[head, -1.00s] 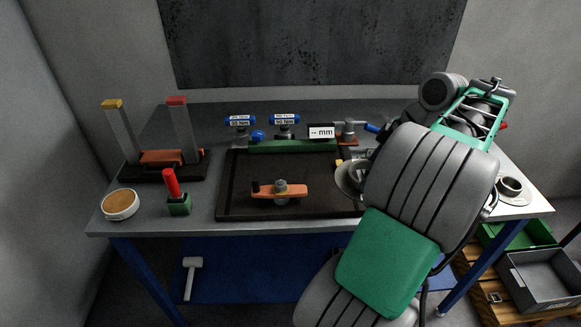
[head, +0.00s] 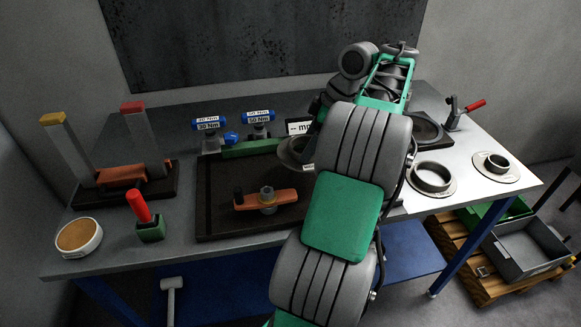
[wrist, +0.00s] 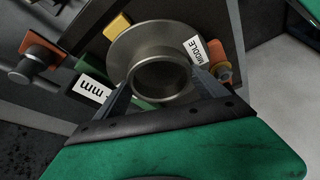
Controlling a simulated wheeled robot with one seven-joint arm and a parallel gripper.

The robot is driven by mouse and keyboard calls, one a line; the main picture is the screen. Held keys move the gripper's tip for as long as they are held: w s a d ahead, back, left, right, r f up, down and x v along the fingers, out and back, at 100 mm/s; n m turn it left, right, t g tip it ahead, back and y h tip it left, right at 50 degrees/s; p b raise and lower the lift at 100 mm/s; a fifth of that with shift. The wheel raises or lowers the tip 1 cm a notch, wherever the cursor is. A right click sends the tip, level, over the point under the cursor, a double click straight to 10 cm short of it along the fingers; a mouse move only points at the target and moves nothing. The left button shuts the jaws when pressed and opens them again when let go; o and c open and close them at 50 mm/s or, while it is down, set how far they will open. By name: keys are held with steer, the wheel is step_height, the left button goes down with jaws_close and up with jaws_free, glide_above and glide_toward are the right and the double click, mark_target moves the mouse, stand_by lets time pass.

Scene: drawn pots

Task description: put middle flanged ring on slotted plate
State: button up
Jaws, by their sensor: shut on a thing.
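The middle flanged ring (wrist: 128,48) is grey metal with a wide flange and a raised collar, and its label reads MIDDLE. My gripper (wrist: 163,82) is shut on it, with one finger on each side of the collar. In the head view the ring (head: 291,152) shows in part beside my arm, near the back right of a dark rimmed plate (head: 222,212). My arm hides the gripper there. Another dark plate (head: 445,139) with a round fitting stands at the back right. I cannot tell which plate is the slotted one.
Two other flanged rings, a larger one (head: 433,191) and a smaller one (head: 497,166), lie at the right of the table. An orange bar (head: 285,196) with a knob sits on the dark plate. Blue-handled tools (head: 257,117) and a green block (head: 248,149) stand behind.

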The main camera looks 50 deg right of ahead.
steer(key=w+f, duration=0.1)
steer(key=w+f+b, duration=0.1)
steer(key=w+f, duration=0.1)
steer(key=w+f+b, duration=0.1)
steer(key=f, duration=0.1)
steer(key=shift+w+a, duration=0.15)
steer(key=shift+a, duration=0.2)
steer(key=b+x, duration=0.2)
steer(key=shift+d+f, duration=0.1)
steer(key=shift+f, duration=0.75)
steer(key=shift+f+b, duration=0.1)
steer(key=shift+b, duration=0.2)
steer(key=o, duration=2)
steer(key=shift+f, duration=0.15)
